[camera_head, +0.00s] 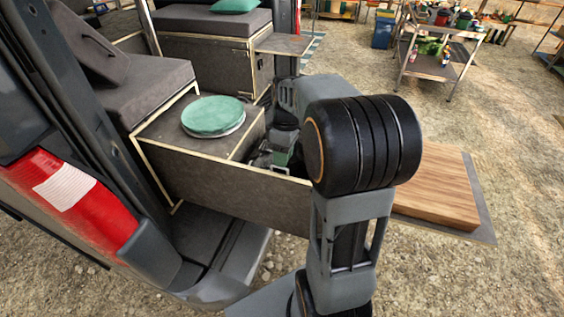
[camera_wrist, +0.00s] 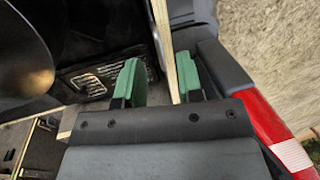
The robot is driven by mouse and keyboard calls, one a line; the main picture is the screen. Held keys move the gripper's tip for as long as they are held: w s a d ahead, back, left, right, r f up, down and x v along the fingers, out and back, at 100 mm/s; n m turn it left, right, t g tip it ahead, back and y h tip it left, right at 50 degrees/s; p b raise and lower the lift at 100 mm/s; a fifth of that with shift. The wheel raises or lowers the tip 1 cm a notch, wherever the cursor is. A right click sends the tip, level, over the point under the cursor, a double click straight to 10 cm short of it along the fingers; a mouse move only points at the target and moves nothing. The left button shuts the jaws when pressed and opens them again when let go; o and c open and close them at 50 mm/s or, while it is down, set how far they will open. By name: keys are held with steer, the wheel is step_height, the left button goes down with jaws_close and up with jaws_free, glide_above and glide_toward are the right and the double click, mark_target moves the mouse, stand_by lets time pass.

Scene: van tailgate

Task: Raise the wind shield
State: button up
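My gripper (camera_wrist: 160,78) is open in the wrist view, its two green finger pads apart with nothing held between them. The pale-edged wall of the drawer box (camera_wrist: 163,30) runs beyond the gap between the fingers. A dark slotted metal panel (camera_wrist: 95,76) lies left of the fingers; I cannot tell whether it is the wind shield or part of a stove. In the head view, the dark drawer box (camera_head: 235,190) extends from the van. My arm hides much of its right part. No raised wind shield is identifiable.
A round green lid or cushion (camera_head: 212,116) sits on the box's left part. A wooden board (camera_head: 440,190) lies on the shelf right of my arm. A dark round object (camera_wrist: 20,55) fills the wrist view's upper left. Open gravel lies to the right.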

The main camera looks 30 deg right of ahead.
steer(key=shift+s+a+f, duration=0.15)
steer(key=shift+f, duration=1)
jaws_close()
